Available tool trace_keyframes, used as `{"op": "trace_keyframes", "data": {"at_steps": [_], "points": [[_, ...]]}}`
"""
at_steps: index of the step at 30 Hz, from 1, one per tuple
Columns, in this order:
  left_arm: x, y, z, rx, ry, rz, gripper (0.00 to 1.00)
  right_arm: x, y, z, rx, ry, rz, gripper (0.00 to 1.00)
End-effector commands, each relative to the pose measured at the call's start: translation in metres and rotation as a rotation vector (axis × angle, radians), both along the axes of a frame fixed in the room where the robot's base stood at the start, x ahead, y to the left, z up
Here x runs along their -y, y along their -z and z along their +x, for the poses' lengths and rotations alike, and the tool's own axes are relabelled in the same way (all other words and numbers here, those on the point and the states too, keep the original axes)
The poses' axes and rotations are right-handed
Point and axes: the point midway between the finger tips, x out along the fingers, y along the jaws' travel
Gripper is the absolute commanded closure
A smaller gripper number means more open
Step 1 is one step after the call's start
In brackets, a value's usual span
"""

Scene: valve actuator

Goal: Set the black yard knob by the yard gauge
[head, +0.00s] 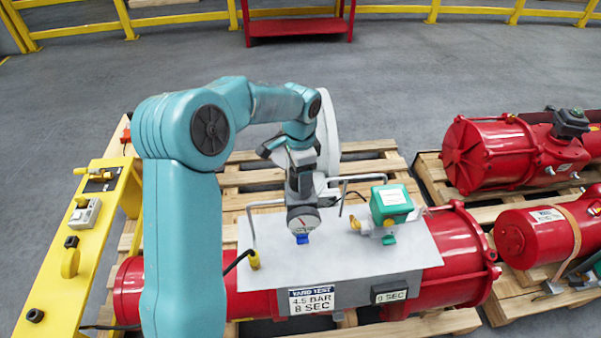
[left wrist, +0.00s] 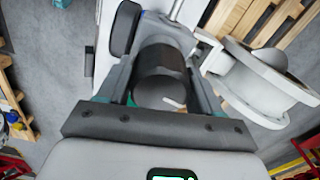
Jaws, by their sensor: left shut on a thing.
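The black knob (left wrist: 160,82) is a dark cylinder with a pale mark on its end face. My left gripper (left wrist: 162,62) is shut on it, one finger on each side. In the head view my left gripper (head: 301,178) points down over the grey plate, and the knob is mostly hidden behind it. The yard gauge (head: 303,221), a round white dial with a dark rim, sits just below the gripper, with a blue part under it. I cannot read its needle well. A sign (head: 312,300) reads "YARD TEST 4.5 BAR 8 SEC". My right gripper is not in view.
The plate (head: 270,262) lies on a red actuator (head: 462,262) on a wooden pallet. A display (head: 390,296) reads "0 SEC". A green-topped box (head: 391,203) and bent metal tubes stand near the gripper. A yellow stand (head: 75,235) is left. More red actuators (head: 505,152) are right.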

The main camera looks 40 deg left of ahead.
Motion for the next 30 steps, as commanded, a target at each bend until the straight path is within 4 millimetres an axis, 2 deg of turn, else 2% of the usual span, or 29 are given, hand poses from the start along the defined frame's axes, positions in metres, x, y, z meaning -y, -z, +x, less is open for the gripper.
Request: {"op": "trace_keyframes", "data": {"at_steps": [24, 25, 27, 30], "points": [[-0.0017, 0.0016, -0.0029, -0.012, 0.061, 0.001, 0.65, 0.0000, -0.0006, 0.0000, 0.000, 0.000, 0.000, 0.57], [-0.0018, 0.0015, -0.0029, -0.012, 0.061, 0.001, 0.32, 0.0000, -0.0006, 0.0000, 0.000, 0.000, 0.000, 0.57], [-0.0016, 0.0013, -0.0024, -0.009, 0.061, 0.001, 0.12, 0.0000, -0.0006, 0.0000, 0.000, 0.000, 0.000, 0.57], [-0.0014, 0.0009, -0.0018, -0.007, 0.061, 0.001, 0.12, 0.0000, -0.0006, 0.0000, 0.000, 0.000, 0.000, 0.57]]}}
